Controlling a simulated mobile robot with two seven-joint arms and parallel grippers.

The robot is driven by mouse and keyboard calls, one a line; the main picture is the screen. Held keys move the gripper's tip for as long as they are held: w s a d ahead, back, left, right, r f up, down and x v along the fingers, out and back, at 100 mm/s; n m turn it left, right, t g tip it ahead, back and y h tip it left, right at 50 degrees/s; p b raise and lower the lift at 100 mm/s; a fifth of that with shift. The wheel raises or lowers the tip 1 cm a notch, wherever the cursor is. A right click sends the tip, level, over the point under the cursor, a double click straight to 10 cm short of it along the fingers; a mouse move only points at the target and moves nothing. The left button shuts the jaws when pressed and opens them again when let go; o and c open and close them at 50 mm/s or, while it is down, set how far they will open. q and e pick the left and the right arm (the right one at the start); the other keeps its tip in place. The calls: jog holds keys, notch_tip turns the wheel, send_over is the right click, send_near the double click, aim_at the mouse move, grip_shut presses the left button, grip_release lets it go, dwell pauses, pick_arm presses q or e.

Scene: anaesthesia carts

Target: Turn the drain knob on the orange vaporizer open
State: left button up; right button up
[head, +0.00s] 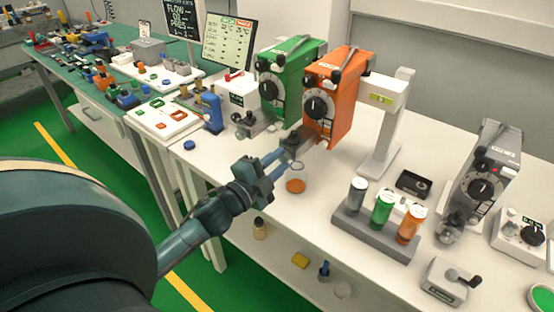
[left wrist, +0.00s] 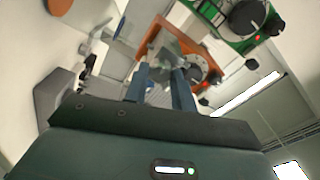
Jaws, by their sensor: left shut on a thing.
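The orange vaporizer (head: 336,98) stands on the white bench beside the green one, with a black dial on its front. It also shows in the left wrist view (left wrist: 152,41). My left gripper (head: 284,158) reaches to the low front of the orange vaporizer. Its two blue fingers are shut at the grey drain fitting (head: 299,142), on the drain knob, which the fingers mostly hide. In the left wrist view my left gripper (left wrist: 162,82) points at the same spot. I cannot read the knob's angle. My right gripper is not in view.
The green vaporizer (head: 287,80) stands close on the left. A white stand (head: 388,125) is at the right, and a grey rack of bottles (head: 372,232) stands in front.

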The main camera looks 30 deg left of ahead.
pick_arm(q)
jog(key=shift+n, duration=0.3)
jog(key=o, duration=1)
jog(key=s+a+b, duration=0.1)
jog(key=s+b, duration=0.1)
jog(key=s, duration=1.1)
jog(key=shift+a+f, duration=0.3)
jog(key=shift+f, duration=0.05)
